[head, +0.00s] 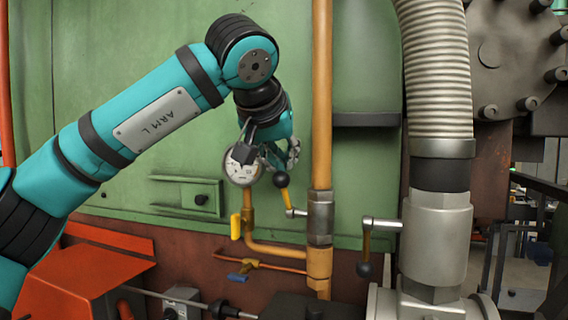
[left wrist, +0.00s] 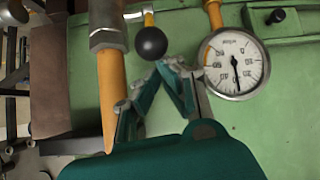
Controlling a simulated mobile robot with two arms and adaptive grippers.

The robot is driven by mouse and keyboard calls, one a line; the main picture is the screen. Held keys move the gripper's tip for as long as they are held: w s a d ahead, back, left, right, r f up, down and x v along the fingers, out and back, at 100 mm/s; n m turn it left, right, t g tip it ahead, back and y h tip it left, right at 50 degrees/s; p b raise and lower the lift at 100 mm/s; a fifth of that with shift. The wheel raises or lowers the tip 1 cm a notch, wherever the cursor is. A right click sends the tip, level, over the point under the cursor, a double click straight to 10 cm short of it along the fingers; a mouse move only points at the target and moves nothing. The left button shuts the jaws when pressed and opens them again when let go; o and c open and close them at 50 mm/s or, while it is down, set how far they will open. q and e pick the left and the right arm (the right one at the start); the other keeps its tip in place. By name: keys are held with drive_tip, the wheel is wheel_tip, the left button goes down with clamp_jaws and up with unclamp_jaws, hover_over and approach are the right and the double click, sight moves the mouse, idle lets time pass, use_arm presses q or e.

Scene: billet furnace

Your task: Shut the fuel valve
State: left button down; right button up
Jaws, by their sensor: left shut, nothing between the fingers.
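A lever valve (head: 320,218) sits on the upright orange-yellow pipe. I take it for the fuel valve, but no label shows. Its short yellow lever points up, roughly along the pipe, and ends in a black ball knob (head: 281,180). My left gripper (head: 291,152) is shut and empty, just above the knob in the head view. In the left wrist view, the knob (left wrist: 151,43) lies just past the fingers (left wrist: 150,86), and the valve body (left wrist: 105,25) is beside it. No grip on the knob shows; I cannot tell if they touch. My right gripper is not in view.
A pressure gauge (head: 242,166) is close behind my left gripper. A second black-knobbed lever (head: 365,240) hangs down by the silver fitting (head: 437,235) at right. Small yellow (head: 236,226) and blue (head: 238,277) handles sit lower. The green furnace wall (head: 120,40) stands behind.

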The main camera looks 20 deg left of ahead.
use_arm(q)
drive_tip(key=shift+s+f+t+b, duration=0.3)
drive_tip(key=shift+t+b, duration=0.2)
drive_tip(key=shift+b, duration=0.2)
drive_tip(key=s+f+t+b, duration=0.5)
drive_tip(key=s+f+b, duration=0.1)
drive_tip(key=b, duration=1)
drive_tip(key=shift+t, duration=0.3)
drive_tip(key=shift+a+f, duration=0.1)
drive_tip(key=shift+f, duration=0.1)
